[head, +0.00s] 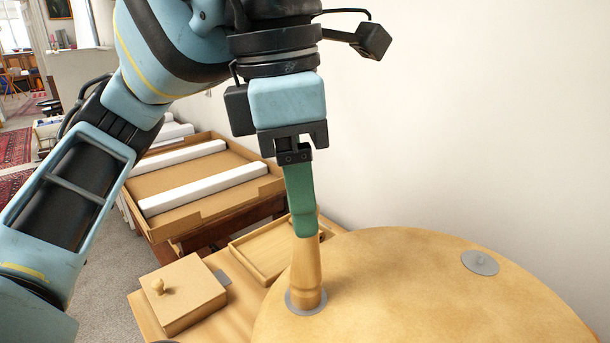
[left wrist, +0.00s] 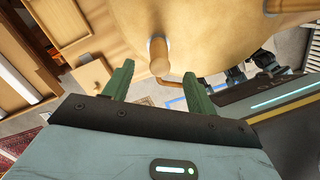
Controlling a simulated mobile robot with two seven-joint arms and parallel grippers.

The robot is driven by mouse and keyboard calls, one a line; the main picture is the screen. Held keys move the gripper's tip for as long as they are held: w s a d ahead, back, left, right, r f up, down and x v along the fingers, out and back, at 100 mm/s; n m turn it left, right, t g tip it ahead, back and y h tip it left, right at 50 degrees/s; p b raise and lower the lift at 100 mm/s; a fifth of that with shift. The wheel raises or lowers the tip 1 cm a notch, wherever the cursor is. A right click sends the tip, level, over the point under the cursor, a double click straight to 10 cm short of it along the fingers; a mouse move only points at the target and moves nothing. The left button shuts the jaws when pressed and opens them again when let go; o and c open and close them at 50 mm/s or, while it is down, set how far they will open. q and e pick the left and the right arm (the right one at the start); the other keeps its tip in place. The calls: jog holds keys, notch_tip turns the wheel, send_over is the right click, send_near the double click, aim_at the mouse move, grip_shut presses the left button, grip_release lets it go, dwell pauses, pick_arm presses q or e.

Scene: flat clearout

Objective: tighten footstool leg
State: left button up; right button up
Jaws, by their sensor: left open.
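The footstool's round tan top (head: 420,290) lies flat with its leg side up. A turned wooden leg (head: 306,275) stands upright on a round grey plate near its left edge. My left gripper (head: 305,225) points down over the leg, its green fingers at the height of the leg's upper part. The near finger hides much of that part. In the left wrist view the leg (left wrist: 159,58) shows between the two open fingers (left wrist: 159,70), with gaps on both sides. Whether the leg is fully seated cannot be seen. My right gripper is not recognisable in either view.
A second grey plate (head: 480,262) on the top is bare. A wooden box with a knob (head: 180,292) and a shallow tray (head: 270,250) lie left of the top. A larger tray with white bars (head: 205,180) stands behind. A white wall (head: 470,110) rises behind the footstool.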

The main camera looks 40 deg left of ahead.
aim_at(307, 246)
pick_arm(q)
jog(key=shift+f, duration=0.45)
jog(key=shift+w+d+f+b, duration=0.1)
jog(key=shift+w+f+b, duration=0.05)
jog(key=shift+f, duration=0.95)
jog(key=shift+w+d+f+b, duration=0.1)
jog(key=shift+w+f+b, duration=0.1)
jog(key=shift+f, duration=0.95)
jog(key=shift+w+d+f+b, duration=0.1)
jog(key=shift+f+b, duration=0.05)
jog(key=shift+f, duration=0.95)
pick_arm(e)
jog(key=shift+w+f, duration=0.25)
jog(key=shift+f, duration=0.05)
pick_arm(q)
jog(key=shift+c, duration=0.4)
jog(key=c, duration=1.1)
jog(key=shift+o, duration=0.2)
jog(key=n+p, duration=0.1)
jog(key=n, duration=0.2)
jog(key=shift+r+n, duration=0.1)
jog(key=shift+n, duration=0.2)
jog(key=shift+a+n+y+p, duration=0.1)
jog(key=shift+n+y+p, duration=0.25)
jog(key=shift+n, duration=0.75)
pick_arm(e)
jog(key=shift+s+r, duration=0.2)
jog(key=shift+r, duration=0.35)
